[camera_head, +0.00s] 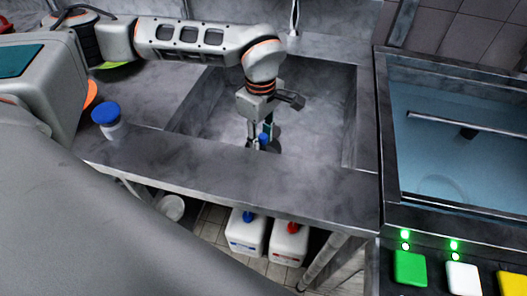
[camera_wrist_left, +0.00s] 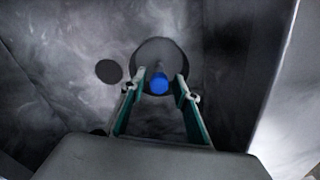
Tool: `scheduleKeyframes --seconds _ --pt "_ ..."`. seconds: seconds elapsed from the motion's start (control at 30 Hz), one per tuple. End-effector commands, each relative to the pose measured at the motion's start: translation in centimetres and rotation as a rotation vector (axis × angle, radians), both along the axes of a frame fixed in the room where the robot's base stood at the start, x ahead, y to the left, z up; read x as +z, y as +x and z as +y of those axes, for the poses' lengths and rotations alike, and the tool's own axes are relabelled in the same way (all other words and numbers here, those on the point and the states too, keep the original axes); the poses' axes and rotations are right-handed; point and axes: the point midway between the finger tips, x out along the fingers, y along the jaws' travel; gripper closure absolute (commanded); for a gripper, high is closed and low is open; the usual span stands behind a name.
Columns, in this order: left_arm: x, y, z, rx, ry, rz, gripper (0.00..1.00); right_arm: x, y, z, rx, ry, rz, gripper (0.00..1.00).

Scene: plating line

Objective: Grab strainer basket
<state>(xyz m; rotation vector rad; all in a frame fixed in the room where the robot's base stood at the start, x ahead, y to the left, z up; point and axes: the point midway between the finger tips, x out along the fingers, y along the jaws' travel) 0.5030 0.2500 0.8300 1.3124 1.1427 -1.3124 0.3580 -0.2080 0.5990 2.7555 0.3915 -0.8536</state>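The strainer basket looks like a dark grey round piece with a blue knob; it lies on the floor of the metal sink (camera_head: 210,110). In the left wrist view the basket (camera_wrist_left: 155,50) is just beyond my fingertips, its blue knob pointing at the camera. My left gripper (camera_head: 261,139) reaches down into the sink over it. In the left wrist view the left gripper (camera_wrist_left: 159,88) is open, one finger on each side of the knob, with a visible gap on both sides. In the head view the fingers hide part of the basket. My right gripper is not in view.
A dark round spot (camera_wrist_left: 109,71) shows beside the basket. A blue-capped jar (camera_head: 107,125) stands on the counter left of the sink. A water tank (camera_head: 450,120) is at right, with lit buttons (camera_head: 410,268) in front. Two white jugs (camera_head: 246,235) stand below the counter.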

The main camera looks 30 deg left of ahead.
Motion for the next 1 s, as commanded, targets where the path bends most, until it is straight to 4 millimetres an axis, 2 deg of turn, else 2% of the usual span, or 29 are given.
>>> scheduleKeyframes --seconds 0.33,0.6,0.63,0.73,1.0 --pt "-4.4 0.1 -0.6 0.000 -0.002 0.002 0.70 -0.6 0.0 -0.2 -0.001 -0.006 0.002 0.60" --pt "-4.9 0.2 -0.6 0.000 -0.002 -0.003 0.70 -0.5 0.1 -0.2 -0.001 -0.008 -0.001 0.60" --pt "-4.9 0.2 -0.6 0.000 -0.002 -0.003 0.72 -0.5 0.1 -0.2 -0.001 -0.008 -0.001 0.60" --pt "-4.9 0.2 -0.6 0.000 -0.002 -0.002 0.98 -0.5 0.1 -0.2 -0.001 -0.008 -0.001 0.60" --pt "-4.8 0.2 -0.6 0.000 -0.002 -0.003 1.00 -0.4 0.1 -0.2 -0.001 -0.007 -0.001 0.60"
